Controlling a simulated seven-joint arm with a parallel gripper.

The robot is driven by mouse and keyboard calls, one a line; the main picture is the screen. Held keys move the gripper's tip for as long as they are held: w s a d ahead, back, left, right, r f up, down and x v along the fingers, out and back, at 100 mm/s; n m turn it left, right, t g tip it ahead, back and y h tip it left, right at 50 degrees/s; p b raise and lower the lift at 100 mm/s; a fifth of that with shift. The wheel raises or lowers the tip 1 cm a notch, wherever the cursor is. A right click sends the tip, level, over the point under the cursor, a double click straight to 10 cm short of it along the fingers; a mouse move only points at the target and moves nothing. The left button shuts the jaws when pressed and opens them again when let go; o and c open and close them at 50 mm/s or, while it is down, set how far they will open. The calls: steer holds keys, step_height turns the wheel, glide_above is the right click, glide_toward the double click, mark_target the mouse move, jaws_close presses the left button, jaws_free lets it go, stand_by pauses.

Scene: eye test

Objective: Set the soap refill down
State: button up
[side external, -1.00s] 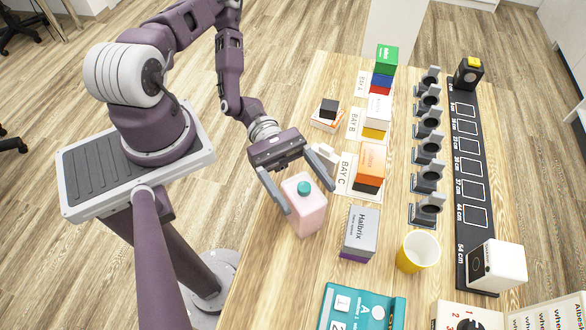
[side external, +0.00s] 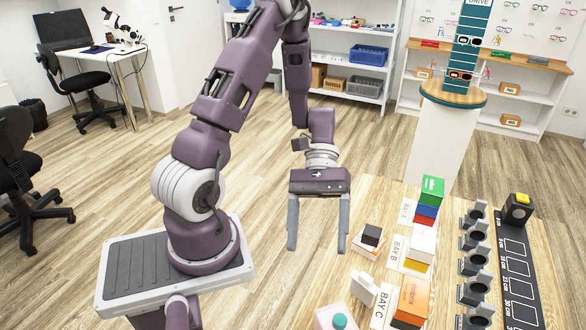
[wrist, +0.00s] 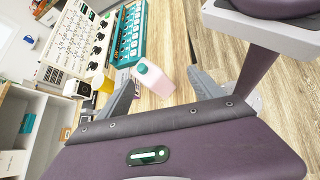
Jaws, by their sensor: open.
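The soap refill (side external: 330,318) is a pale pink bottle with a teal cap. It stands at the bottom edge of the side view, where its lower part is cut off. The wrist view shows it whole on the wooden table (wrist: 160,20), pink (wrist: 157,83) with its cap towards the upper left. My gripper (side external: 316,247) is open and empty, fingers pointing down, above and behind the bottle and clear of it. In the wrist view the bottle appears between the fingers (wrist: 161,76), but lies well beyond their tips.
A small white bottle (side external: 363,288) stands close to the soap refill. Stacked boxes, including an orange one (side external: 412,297) and a green one (side external: 432,188), line the bay cards. Grey holders (side external: 474,262) and a black marked strip (side external: 520,270) lie farther right.

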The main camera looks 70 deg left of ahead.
steer(key=s+r+m+t+y, duration=0.2)
steer(key=r+m+t+y, duration=0.2)
steer(key=r, duration=0.5)
steer(key=s+r+m+t+y, duration=0.3)
steer(key=r+m+t+y, duration=0.2)
steer(key=r, duration=0.4)
steer(key=shift+d+t+y, duration=0.15)
steer(key=shift+t+y, duration=0.25)
steer(key=shift+t, duration=0.3)
